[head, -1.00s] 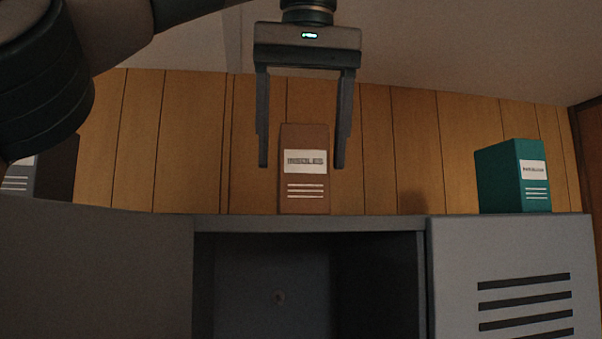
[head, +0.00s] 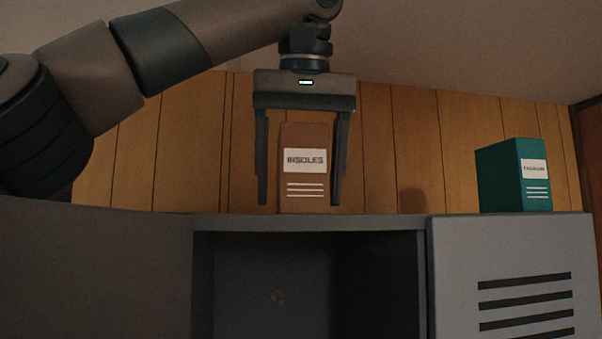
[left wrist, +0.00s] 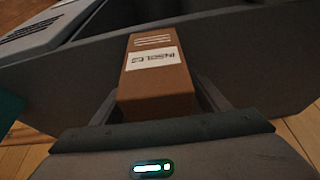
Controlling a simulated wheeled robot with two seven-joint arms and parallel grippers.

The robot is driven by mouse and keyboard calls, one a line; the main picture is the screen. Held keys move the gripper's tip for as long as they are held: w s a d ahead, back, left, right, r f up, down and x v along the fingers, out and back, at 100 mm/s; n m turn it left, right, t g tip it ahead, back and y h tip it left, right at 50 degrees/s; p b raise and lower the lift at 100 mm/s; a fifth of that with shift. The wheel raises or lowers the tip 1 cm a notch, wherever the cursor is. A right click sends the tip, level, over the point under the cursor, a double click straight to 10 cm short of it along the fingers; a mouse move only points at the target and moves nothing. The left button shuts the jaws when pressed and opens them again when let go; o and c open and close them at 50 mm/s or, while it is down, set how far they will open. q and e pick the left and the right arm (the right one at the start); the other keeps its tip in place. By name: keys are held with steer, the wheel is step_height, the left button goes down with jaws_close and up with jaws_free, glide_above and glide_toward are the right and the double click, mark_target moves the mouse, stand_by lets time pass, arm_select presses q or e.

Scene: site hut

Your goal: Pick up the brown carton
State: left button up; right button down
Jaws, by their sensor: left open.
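The brown carton (head: 305,172), with a white label reading INSOLES, stands upright on top of the grey locker (head: 310,222). My left gripper (head: 302,202) points down with its jaws open. One finger is to the left of the carton and one to the right, with small gaps showing. In the left wrist view the carton (left wrist: 156,85) lies between the two fingers (left wrist: 155,100). I cannot tell for sure how far the fingers are from its sides. My right gripper is not in view.
A teal box (head: 514,176) stands on the locker top at the right, well clear of the gripper. The locker compartment below the carton is open and dark. A vented grey door (head: 455,280) is at the right. Wood panelling (head: 375,150) is behind.

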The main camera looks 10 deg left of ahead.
mark_target(310, 133)
arm_select(q)
steer(key=shift+s, duration=0.15)
steer(key=c, duration=1.2)
steer(key=shift+r, duration=0.2)
steer(key=shift+r, duration=1.65)
steer(key=s+d, duration=0.1)
steer(key=s, duration=0.2)
steer(key=s+d+b, duration=0.1)
steer(key=s, duration=0.2)
steer(key=s+d, duration=0.1)
steer(key=s, duration=0.3)
steer(key=shift+s+d+f, duration=0.1)
steer(key=shift+d, duration=0.2)
steer(key=s, duration=0.2)
steer(key=s+d, duration=0.1)
steer(key=s, duration=0.1)
steer(key=s+d, duration=0.1)
steer(key=s, duration=0.1)
steer(key=shift+s+d+p, duration=0.2)
steer(key=shift+s+p, duration=0.05)
steer(key=shift+p, duration=0.1)
